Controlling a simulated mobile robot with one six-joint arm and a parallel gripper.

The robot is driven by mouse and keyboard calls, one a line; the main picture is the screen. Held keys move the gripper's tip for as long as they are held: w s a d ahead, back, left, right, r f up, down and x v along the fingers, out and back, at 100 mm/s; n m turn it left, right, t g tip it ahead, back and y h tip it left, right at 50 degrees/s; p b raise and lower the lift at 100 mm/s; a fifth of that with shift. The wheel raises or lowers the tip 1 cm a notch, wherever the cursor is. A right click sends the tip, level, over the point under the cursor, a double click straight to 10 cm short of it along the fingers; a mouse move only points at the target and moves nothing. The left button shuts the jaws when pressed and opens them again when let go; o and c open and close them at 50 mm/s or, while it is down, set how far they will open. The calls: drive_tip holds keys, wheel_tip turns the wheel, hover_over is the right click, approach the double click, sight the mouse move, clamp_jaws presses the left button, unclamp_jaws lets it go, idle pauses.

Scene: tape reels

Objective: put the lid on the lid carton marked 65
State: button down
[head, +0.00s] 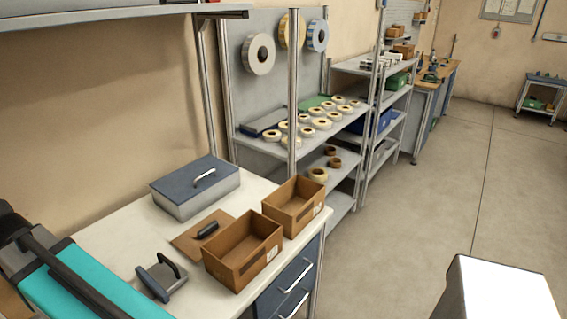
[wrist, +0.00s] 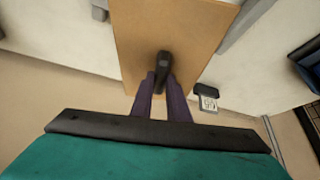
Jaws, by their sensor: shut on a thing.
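In the wrist view my gripper (wrist: 162,78) is shut on the dark handle of a tan rectangular lid (wrist: 187,35). In the head view the teal body of my gripper is at the lower left; its fingertips are hidden. Two open brown cartons stand on the white table, a nearer one (head: 228,267) and a farther one (head: 293,215). Each has a white label too small to read there. Another brown lid with a black handle (head: 186,240) lies flat left of the nearer carton. In the wrist view a small tag (wrist: 207,103) seems to read 65, upside down.
A blue-grey lidded box (head: 195,190) stands at the table's back. A grey plate with a black arched handle (head: 160,280) lies in front of the lid. Shelves with tape rolls (head: 306,131) stand beyond.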

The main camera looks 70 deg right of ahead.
drive_tip(key=s+d+r+m+g+h+p, duration=0.1)
drive_tip(key=s+d+m, duration=0.25)
drive_tip(key=d, duration=0.95)
drive_tip(key=s+d+m+g+h+p, duration=0.1)
drive_tip(key=s+d+m+h+p, duration=0.2)
drive_tip(key=d, duration=1)
drive_tip(key=s+d+r+m+g, duration=0.1)
drive_tip(key=s+d+m, duration=0.3)
drive_tip(key=d, duration=0.9)
drive_tip(key=s+d+r+m+g+p, duration=0.1)
drive_tip(key=s+d+m, duration=0.4)
drive_tip(key=s+d, duration=0.8)
drive_tip(key=s+d+m+g+h+p, duration=0.1)
drive_tip(key=s+d+m+g+p, duration=0.2)
drive_tip(key=s+d, duration=1)
drive_tip(key=s+m, duration=0.2)
drive_tip(key=s, duration=0.5)
drive_tip(key=shift+s+d+r+h, duration=0.15)
drive_tip(key=shift+d+r+h, duration=0.1)
drive_tip(key=shift+r+h, duration=0.1)
drive_tip(key=shift+f, duration=0.1)
wheel_tip(320, 180, down, 7)
drive_tip(key=b, duration=0.4)
drive_tip(key=shift+f, duration=0.1)
